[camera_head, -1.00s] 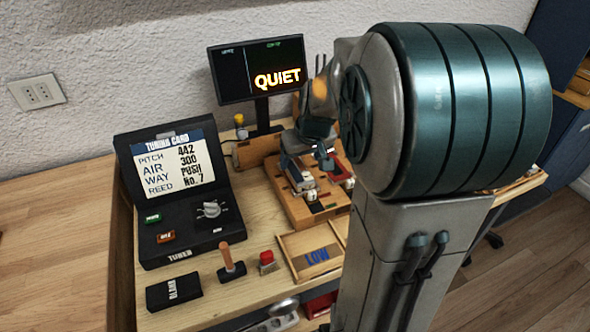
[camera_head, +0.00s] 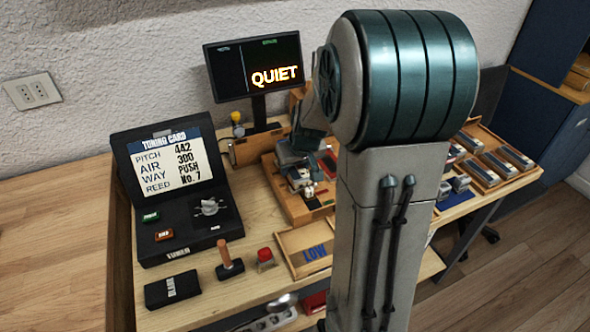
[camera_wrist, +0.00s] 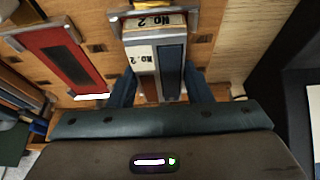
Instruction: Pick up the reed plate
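In the wrist view, a small block-like piece with a white strip marked "No. 2" (camera_wrist: 143,58) and a blue-grey strip (camera_wrist: 172,55) lies ahead of my gripper (camera_wrist: 160,85). I cannot tell for sure which part is the reed plate. The blue fingers stand apart, one on each side of this piece, with a gap visible at the right finger. A pale wooden piece also marked "No. 2" (camera_wrist: 154,22) sits in a metal holder just beyond. In the head view, my gripper is low over the wooden board (camera_head: 293,207), partly hidden by my arm.
A red strip (camera_wrist: 70,57) lies left of the piece in the wrist view. In the head view, the tuner (camera_head: 182,195) stands left, the monitor (camera_head: 256,68) behind, and a "LOW" tray (camera_head: 304,253) in front. Trays of metal blocks (camera_head: 494,160) are at right.

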